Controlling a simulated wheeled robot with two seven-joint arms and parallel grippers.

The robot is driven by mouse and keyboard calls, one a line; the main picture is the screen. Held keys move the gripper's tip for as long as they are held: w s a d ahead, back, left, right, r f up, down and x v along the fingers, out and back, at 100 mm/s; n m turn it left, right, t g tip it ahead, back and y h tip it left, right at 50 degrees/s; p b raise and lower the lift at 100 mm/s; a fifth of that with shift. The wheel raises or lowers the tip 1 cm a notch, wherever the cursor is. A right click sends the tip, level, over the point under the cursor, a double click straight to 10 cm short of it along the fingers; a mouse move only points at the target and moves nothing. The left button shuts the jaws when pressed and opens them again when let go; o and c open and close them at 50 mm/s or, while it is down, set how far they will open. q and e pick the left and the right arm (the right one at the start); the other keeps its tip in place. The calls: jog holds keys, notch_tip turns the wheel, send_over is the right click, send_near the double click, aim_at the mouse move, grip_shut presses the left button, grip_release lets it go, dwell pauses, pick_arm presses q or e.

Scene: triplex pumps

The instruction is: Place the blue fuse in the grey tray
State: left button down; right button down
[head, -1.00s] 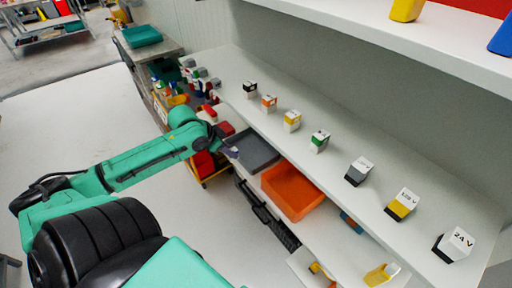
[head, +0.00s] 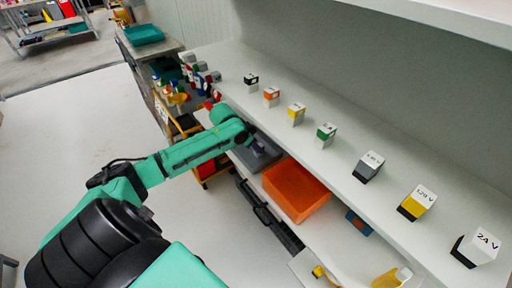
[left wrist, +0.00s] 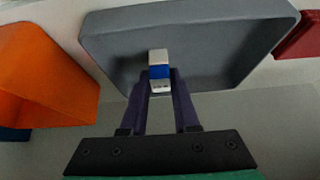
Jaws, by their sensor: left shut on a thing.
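The blue fuse (left wrist: 160,72), a small block with a blue band between pale ends, is held between the fingertips of my left gripper (left wrist: 160,80) in the left wrist view. The gripper is shut on it. The grey tray (left wrist: 235,55) lies behind and around the fuse in that view, so the fuse appears over the tray; whether it touches the floor is unclear. In the head view my left gripper (head: 256,149) is over the grey tray (head: 268,160), and the fuse is too small to make out. My right gripper is not in view.
An orange tray (head: 296,190) stands beside the grey tray; it also shows in the left wrist view (left wrist: 45,75). A red bin edge (left wrist: 300,38) is on the other side. A white shelf (head: 345,135) above carries a row of labelled colored blocks.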

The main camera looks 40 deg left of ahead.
pick_arm(q)
jog(key=c, duration=0.7)
grip_release()
jog(key=shift+o, duration=0.2)
jog(key=p+v, duration=0.2)
jog(key=v, duration=1)
jog(key=shift+a+f, duration=0.1)
